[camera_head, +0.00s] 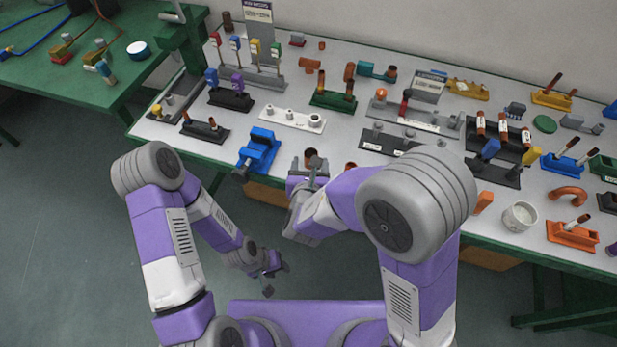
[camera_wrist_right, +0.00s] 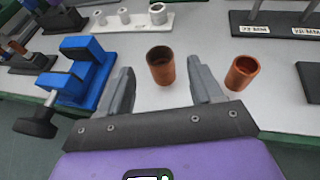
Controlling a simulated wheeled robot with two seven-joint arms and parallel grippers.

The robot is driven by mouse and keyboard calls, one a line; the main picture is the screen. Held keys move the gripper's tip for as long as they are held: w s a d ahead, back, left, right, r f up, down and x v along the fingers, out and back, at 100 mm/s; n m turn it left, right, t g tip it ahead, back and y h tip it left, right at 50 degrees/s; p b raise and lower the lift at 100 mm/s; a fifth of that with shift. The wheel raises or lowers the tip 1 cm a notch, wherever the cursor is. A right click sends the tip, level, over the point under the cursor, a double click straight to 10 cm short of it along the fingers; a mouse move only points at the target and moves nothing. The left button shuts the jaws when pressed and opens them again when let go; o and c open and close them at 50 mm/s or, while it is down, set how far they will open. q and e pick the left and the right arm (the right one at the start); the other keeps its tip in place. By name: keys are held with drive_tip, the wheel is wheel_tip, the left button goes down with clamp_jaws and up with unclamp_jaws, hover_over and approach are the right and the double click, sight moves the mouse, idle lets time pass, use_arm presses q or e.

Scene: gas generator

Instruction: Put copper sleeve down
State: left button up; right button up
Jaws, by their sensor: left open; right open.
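A copper sleeve (camera_wrist_right: 161,66) stands upright near the front edge of the table, just ahead of and between the open fingertips of my right gripper (camera_wrist_right: 160,84). The fingers are apart from it, with a gap on each side. In the head view this sleeve (camera_head: 311,156) shows just beyond my right gripper (camera_head: 309,170). A second copper piece (camera_wrist_right: 243,73), hollow and tilted in the picture, stands to the right, outside the right finger. In the head view it is partly hidden by my right arm. My left gripper (camera_head: 271,277) is open and empty, low in front of the table.
A blue vise (camera_wrist_right: 80,72) stands left of my right gripper at the table's front edge. A white block with several rings (camera_head: 291,118) lies behind the sleeve. Dark labelled stands (camera_head: 388,140) are at the right. The table (camera_wrist_right: 143,38) is bare around the sleeve.

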drive_tip(key=b+v, duration=0.2)
drive_tip(key=v, duration=0.6)
drive_tip(key=shift+s, duration=0.3)
